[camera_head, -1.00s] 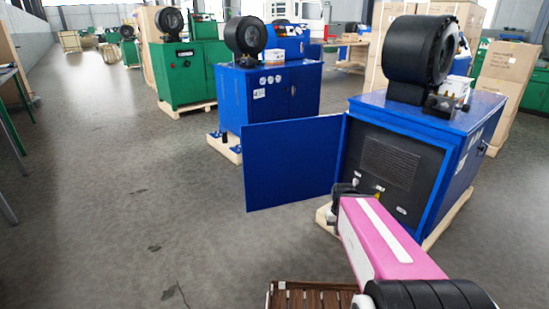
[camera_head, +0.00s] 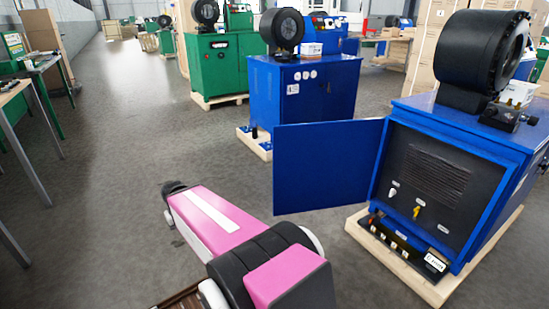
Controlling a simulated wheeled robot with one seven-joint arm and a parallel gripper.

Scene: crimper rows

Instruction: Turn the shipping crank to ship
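The blue crimper cabinet (camera_head: 480,185) at the right has its side door (camera_head: 328,165) swung open to the left. Its dark inner panel (camera_head: 435,175) carries a small yellow lever (camera_head: 417,212) with white fittings on either side. A dark strip with small knobs (camera_head: 400,243) and a white label (camera_head: 434,262) runs along the bottom. I cannot tell which of these is the shipping crank. My pink arm reaches up and left from the bottom. Its dark end, my gripper (camera_head: 173,188), is left of the door, apart from it; its fingers cannot be made out.
The cabinet stands on a wooden pallet (camera_head: 400,268) that juts out in front. Another blue machine (camera_head: 300,95) and a green one (camera_head: 212,65) stand behind. Tables (camera_head: 25,95) line the left. The grey floor (camera_head: 130,130) between is clear.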

